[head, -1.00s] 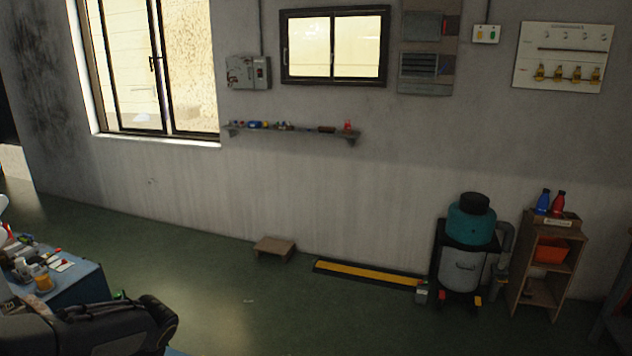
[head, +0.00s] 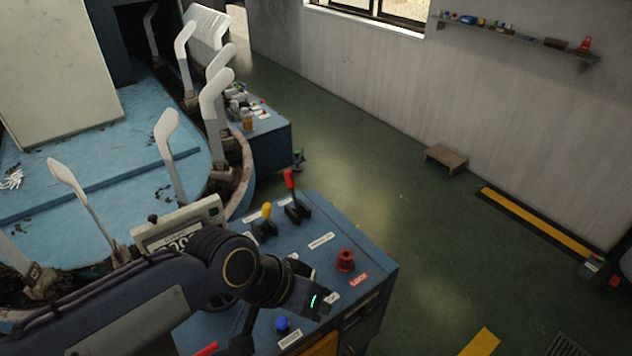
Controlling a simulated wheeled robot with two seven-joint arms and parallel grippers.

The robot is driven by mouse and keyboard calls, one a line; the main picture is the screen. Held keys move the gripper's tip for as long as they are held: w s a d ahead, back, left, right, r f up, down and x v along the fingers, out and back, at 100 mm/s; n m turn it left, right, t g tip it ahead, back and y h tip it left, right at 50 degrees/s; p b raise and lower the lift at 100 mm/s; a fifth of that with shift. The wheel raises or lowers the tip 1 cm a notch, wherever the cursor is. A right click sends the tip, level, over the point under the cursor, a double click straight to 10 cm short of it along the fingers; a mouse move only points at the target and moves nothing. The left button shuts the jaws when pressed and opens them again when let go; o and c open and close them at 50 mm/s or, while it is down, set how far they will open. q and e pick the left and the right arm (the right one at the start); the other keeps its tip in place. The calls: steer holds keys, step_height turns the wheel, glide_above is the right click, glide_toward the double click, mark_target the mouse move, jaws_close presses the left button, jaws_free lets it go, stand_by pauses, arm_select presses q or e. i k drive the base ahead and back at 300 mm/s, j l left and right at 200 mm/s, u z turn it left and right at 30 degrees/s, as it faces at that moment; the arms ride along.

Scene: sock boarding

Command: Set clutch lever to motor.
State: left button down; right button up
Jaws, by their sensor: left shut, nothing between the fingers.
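A blue control console (head: 373,268) carries two levers on black bases, one with a yellow knob (head: 266,210) and one with a red knob (head: 289,179). Both stand up near the console's far edge. Their small white labels are too small to read, so I cannot tell which is the clutch lever or its setting. My left gripper (head: 318,306) is shut and empty above the console's near part, apart from both levers. My left arm hides part of the console. My right gripper is not in view.
A red knob (head: 345,260) and a blue button (head: 282,324) sit on the console. A display box (head: 179,226) stands at its left. White sock boards (head: 215,92) rise from the machine's curved track. A blue bench (head: 272,143) stands behind. Green floor lies open to the right.

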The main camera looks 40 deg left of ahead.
mark_target(267, 208)
steer(key=u, duration=1.7)
steer(key=l, duration=0.4)
steer(key=i+l, duration=0.1)
steer(key=l, duration=0.25)
